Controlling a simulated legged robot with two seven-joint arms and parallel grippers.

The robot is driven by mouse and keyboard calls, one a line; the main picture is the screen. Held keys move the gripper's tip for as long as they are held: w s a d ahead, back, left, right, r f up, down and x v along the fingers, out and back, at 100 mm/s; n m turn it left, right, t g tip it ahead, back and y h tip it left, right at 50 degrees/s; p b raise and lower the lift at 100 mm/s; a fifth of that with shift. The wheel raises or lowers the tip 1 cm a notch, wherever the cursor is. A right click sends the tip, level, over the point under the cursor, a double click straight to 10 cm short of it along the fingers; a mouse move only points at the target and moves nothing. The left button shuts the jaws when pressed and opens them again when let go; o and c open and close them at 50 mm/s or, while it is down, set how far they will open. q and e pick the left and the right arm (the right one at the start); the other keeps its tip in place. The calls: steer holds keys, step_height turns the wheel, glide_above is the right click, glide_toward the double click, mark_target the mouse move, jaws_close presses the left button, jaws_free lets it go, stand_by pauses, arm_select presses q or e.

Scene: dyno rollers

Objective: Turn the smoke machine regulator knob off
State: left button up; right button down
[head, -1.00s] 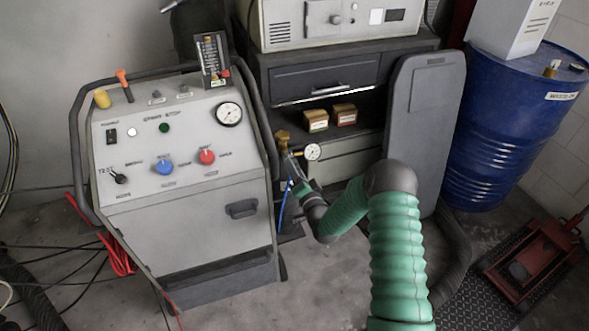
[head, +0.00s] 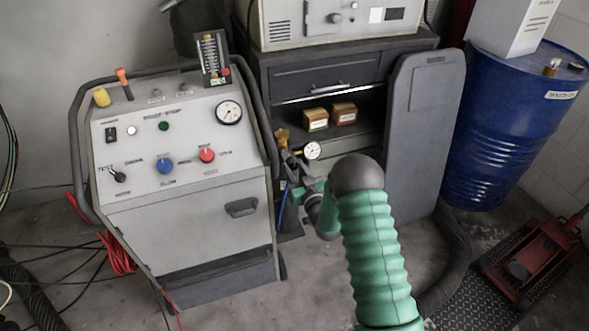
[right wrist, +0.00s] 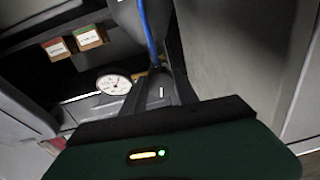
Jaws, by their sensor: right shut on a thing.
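The smoke machine regulator, with a brass fitting (head: 282,137) and a round white gauge (head: 312,151), stands just right of the grey machine in the head view. The gauge also shows in the right wrist view (right wrist: 114,84). My right gripper (head: 290,164) is at the regulator, just below the brass fitting and left of the gauge. Its jaws are shut on the regulator knob, which is mostly hidden by the fingers. In the right wrist view the fingers (right wrist: 160,88) reach up beside a blue hose (right wrist: 149,35). My left gripper is in neither view.
The grey machine (head: 190,225) with its knobs stands close on the left. A dark cabinet (head: 320,78) with two small boxes (head: 329,116) is behind the regulator. A grey panel (head: 412,140) and a blue drum (head: 505,140) stand to the right.

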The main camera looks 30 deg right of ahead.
steer(key=shift+s+a+f+n, duration=0.1)
steer(key=shift+f+n, duration=0.3)
steer(key=shift+n, duration=0.8)
steer(key=c, duration=0.9)
jaws_free()
steer(key=shift+c, duration=0.2)
steer(key=shift+r, duration=0.2)
steer(key=s+a+p, duration=0.2)
steer(key=s+a, duration=0.1)
steer(key=s, duration=1.3)
steer(key=shift+s, duration=0.2)
steer(key=shift+w, duration=0.1)
